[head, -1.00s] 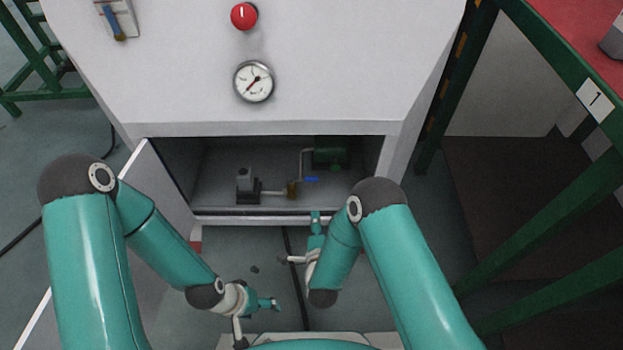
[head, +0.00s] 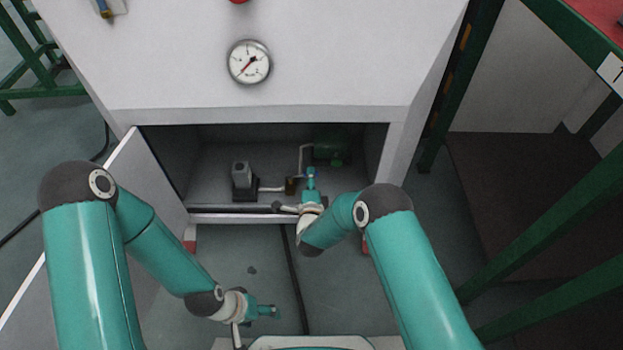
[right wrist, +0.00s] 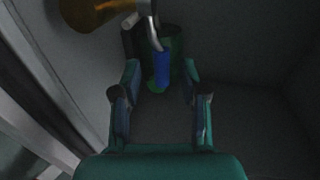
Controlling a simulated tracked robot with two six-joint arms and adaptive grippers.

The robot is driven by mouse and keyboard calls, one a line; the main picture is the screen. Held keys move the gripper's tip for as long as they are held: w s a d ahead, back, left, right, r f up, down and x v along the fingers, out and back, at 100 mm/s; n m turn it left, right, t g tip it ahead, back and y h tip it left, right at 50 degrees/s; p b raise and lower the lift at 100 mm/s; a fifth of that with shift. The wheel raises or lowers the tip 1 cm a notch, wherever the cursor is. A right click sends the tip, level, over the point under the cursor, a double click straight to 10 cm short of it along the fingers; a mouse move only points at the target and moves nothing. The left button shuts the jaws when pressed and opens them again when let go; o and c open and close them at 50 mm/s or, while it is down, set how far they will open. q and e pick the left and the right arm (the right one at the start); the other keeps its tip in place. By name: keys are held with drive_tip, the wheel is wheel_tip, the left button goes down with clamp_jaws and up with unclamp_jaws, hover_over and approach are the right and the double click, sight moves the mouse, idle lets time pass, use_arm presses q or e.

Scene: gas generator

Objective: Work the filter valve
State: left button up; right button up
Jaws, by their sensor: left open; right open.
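The blue valve handle (right wrist: 161,72) shows in the right wrist view, on a pipe in front of a green cylinder (right wrist: 174,42). In the head view my right gripper hides the handle. My right gripper (head: 311,172) reaches into the cabinet's lower compartment. In the right wrist view its fingers (right wrist: 160,88) are open, with the handle between and slightly beyond the fingertips; I see no clear contact. A brass-coloured part (right wrist: 92,12) sits at the top left of that view. My left gripper (head: 272,312) is open and empty, low outside the cabinet.
The compartment's sill (head: 235,218) runs below my right gripper, and its open door (head: 150,185) hangs at the left. A dark block (head: 243,180) with a pipe stands inside. A gauge (head: 249,62) is on the panel above. A green frame (head: 545,245) stands at the right.

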drive_tip(key=shift+w+f+b, duration=0.15)
drive_tip(key=shift+w+b, duration=0.05)
drive_tip(key=shift+w, duration=0.5)
drive_tip(key=shift+w+f+b, duration=0.15)
drive_tip(key=shift+w+b, duration=0.05)
drive_tip(key=shift+w, duration=0.5)
clamp_jaws()
